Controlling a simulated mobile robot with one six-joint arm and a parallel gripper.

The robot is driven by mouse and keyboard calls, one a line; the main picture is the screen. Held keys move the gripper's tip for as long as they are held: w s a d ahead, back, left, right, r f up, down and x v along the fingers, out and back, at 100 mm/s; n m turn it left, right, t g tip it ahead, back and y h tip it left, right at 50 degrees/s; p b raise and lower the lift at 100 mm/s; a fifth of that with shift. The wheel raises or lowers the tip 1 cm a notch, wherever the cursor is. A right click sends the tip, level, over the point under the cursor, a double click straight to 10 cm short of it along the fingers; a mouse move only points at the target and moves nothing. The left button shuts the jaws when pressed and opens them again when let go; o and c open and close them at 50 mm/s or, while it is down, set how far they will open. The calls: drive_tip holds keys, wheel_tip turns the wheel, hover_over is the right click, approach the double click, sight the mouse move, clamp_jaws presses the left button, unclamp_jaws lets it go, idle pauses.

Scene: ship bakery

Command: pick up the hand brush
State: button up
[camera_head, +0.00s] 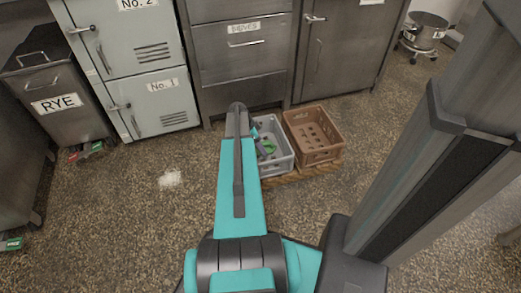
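I cannot make out the hand brush for certain. A small green thing (269,147) lies in the grey crate (284,165) on the floor, partly hidden by my arm; it is too small to name. My teal arm reaches forward from the bottom of the head view and covers the crate's left side. Small dark and teal parts show just right of the arm's far end, over the crate, and may be my wrist and gripper. The fingertips cannot be made out, nor whether they hold anything.
A brown crate (316,150) stands right of the grey one; both seem to rest on a wooden pallet (298,176). Steel cabinets (245,55) and pale lockers (150,60) line the back. A RYE bin (57,105) stands left.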

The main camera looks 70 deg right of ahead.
drive_tip(key=shift+b+x, duration=1.25)
drive_tip(key=shift+x, duration=1.2)
drive_tip(key=shift+s, duration=0.1)
drive_tip(key=c, duration=1.1)
drive_tip(key=shift+c, duration=0.2)
drive_tip(key=shift+r, duration=0.1)
wheel_tip(320, 180, up, 10)
drive_tip(key=p, duration=0.4)
